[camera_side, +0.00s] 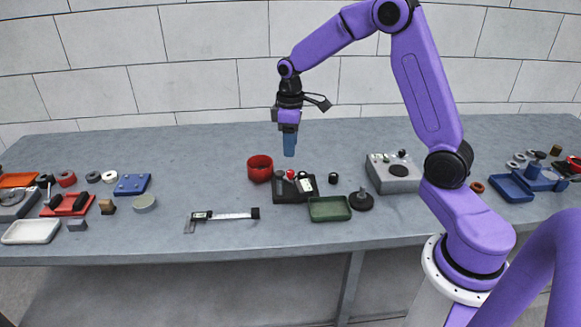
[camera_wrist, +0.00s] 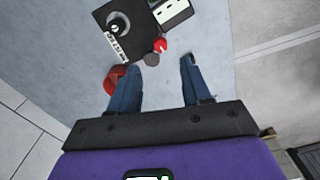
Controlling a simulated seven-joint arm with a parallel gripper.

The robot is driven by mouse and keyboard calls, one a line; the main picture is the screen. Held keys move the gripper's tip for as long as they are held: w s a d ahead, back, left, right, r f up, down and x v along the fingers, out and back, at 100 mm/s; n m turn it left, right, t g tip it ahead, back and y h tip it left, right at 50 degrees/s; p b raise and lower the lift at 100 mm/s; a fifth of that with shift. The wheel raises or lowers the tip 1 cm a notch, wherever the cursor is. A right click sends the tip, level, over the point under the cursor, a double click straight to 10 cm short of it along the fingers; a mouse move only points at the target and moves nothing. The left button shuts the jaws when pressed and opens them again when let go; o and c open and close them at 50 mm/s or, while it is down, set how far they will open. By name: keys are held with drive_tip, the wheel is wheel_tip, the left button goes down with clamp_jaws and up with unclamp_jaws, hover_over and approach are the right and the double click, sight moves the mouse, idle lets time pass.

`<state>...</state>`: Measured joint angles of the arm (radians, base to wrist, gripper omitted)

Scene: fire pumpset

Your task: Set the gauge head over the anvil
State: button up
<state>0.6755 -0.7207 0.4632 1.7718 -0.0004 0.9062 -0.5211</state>
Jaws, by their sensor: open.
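A dark fixture (camera_side: 283,196) stands mid-table in the side view, with a red ball knob (camera_side: 290,174) and small dark and pale parts on top. I cannot tell for sure which parts are the gauge head and the anvil. My gripper (camera_side: 289,152) hangs above and behind the fixture, pointing down. In the wrist view its blue fingers (camera_wrist: 161,65) are apart, with nothing held between them.
A red bowl (camera_side: 260,168) stands close left of the fixture. A green tray (camera_side: 329,208) and a black round stand (camera_side: 361,201) are to its right, and a grey box (camera_side: 394,173) further right. A caliper (camera_side: 225,216) lies front left. The table behind is clear.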

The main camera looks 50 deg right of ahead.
sight(291, 171)
wheel_tip(291, 171, down, 8)
drive_tip(key=shift+f, duration=0.15)
idle(0.3)
clamp_jaws()
